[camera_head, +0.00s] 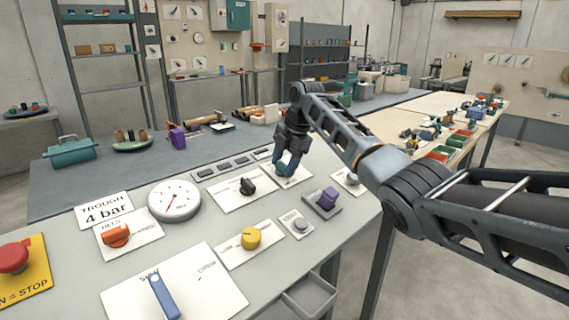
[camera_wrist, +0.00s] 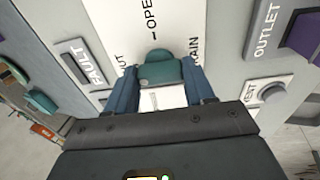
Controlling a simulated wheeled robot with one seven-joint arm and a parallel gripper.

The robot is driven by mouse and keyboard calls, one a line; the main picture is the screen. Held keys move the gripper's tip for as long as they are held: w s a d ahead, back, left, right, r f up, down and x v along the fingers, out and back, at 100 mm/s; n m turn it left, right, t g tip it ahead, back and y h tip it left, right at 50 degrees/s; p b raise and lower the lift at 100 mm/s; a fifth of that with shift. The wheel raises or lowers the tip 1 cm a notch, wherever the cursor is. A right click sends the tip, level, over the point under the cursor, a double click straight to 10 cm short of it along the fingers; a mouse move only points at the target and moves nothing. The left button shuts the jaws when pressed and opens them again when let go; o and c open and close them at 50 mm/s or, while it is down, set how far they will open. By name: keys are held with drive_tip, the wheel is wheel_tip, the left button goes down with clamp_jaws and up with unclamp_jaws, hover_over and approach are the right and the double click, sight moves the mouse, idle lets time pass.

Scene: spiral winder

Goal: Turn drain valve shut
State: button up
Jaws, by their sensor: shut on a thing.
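The drain valve knob (camera_wrist: 160,72) is teal and sits on a white plate lettered "OPEN", "SHUT" in part, and "DRAIN" in part. My gripper (camera_wrist: 160,88) has its blue fingers on either side of the knob and is shut on it. In the head view my gripper (camera_head: 288,166) reaches down onto the drain valve plate (camera_head: 303,177) at the back right of the panel. I cannot tell the knob's exact angle.
A black knob (camera_head: 247,187) is close on the left. A yellow knob (camera_head: 251,238), pressure gauge (camera_head: 174,200) and red stop button (camera_head: 13,258) are further off.

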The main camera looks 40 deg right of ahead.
idle(0.4)
drive_tip(key=o, duration=1)
drive_tip(key=shift+o, duration=0.2)
drive_tip(key=b+v, duration=0.1)
drive_tip(key=v, duration=0.6)
drive_tip(key=shift+r, duration=0.4)
